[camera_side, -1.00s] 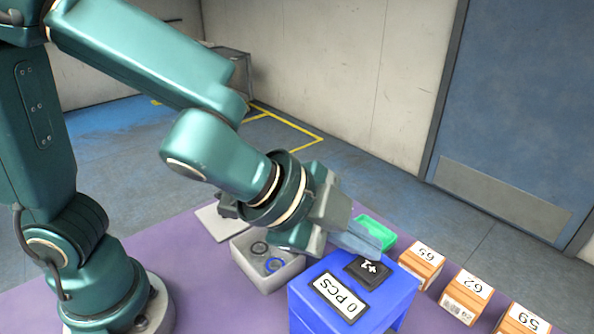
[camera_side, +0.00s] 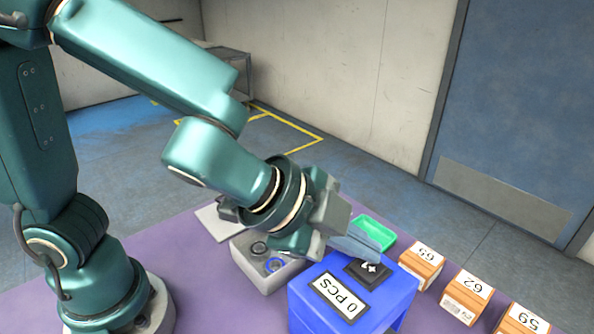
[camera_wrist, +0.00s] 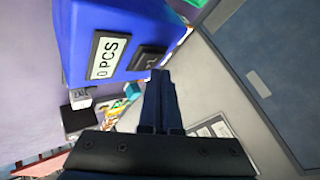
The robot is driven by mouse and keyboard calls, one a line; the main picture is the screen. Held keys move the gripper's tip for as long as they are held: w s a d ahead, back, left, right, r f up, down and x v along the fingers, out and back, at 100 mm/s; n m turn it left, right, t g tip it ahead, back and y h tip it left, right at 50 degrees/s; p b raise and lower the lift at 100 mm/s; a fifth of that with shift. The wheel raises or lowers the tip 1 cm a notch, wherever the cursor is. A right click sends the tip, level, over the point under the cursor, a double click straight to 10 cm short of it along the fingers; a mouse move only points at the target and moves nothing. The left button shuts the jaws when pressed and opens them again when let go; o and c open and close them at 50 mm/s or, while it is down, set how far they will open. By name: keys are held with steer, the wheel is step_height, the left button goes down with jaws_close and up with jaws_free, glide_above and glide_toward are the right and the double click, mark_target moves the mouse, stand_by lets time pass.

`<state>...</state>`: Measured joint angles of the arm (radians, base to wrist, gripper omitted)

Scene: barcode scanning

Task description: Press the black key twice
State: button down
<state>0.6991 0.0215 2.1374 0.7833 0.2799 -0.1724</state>
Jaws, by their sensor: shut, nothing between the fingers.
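A blue box (camera_side: 304,302) stands on the purple table and carries a white display reading "0 PCS" (camera_side: 338,296). The black key (camera_side: 360,277), with a white mark, sits on the box top beside the display. In the wrist view the key (camera_wrist: 143,62) shows just left of the fingertips. My gripper (camera_side: 372,257) is shut and empty, its fingers pointing down over the far part of the key and partly hiding its mark. I cannot tell whether the tips touch the key.
Orange boxes labelled 65 (camera_side: 422,266), 62 (camera_side: 466,297) and 59 (camera_side: 524,321) line the table's right side.

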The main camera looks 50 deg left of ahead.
mark_target(359, 267)
steer(key=shift+f, duration=0.6)
stand_by(0.7)
stand_by(0.3)
steer(key=shift+r, duration=0.85)
steer(key=shift+r, duration=0.1)
steer(key=shift+r, duration=2.45)
stand_by(0.4)
step_height(359, 267, up, 4)
steer(key=shift+f, duration=0.1)
stand_by(0.3)
steer(key=shift+f, duration=0.15)
